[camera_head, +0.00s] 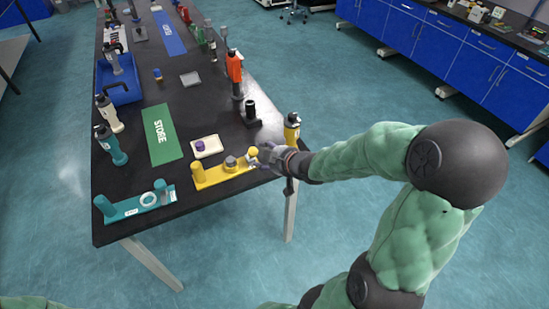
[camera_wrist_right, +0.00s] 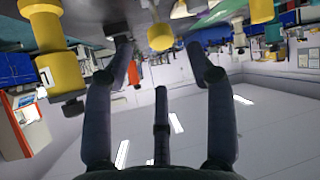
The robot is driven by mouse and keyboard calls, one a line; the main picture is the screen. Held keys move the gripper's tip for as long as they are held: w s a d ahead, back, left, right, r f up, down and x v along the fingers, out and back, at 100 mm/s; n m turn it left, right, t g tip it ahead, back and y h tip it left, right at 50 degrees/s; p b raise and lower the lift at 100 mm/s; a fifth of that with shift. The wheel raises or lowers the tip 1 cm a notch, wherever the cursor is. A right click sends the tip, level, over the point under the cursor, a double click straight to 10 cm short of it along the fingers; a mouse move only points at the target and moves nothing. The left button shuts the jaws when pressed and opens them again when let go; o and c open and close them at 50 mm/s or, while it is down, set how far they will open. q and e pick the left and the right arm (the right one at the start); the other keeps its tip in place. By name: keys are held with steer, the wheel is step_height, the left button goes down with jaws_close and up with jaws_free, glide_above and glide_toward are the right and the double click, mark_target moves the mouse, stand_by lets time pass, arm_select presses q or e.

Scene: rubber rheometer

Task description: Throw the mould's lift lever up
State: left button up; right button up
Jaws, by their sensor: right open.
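A yellow fixture (camera_head: 212,176) lies along the near right edge of the black table. It has a yellow post at its left, a grey round part (camera_head: 231,162) and a yellow knob (camera_head: 252,151) at its right end. The knob looks like the end of the lever, but the lever's shape is too small to tell. My right gripper (camera_head: 264,156) is at that end, close to the knob. In the right wrist view the open fingers (camera_wrist_right: 160,54) have a yellow rounded part (camera_wrist_right: 160,37) between and beyond their tips; contact cannot be told. My left gripper is out of view.
A teal fixture (camera_head: 122,210) with a white ring lies at the near left. A yellow-black bottle (camera_head: 292,128) stands close behind my right gripper. A white tray (camera_head: 208,152) with a purple item and the green STORE mat (camera_head: 160,144) lie behind the yellow fixture.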

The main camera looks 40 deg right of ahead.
steer(key=shift+v, duration=2.45)
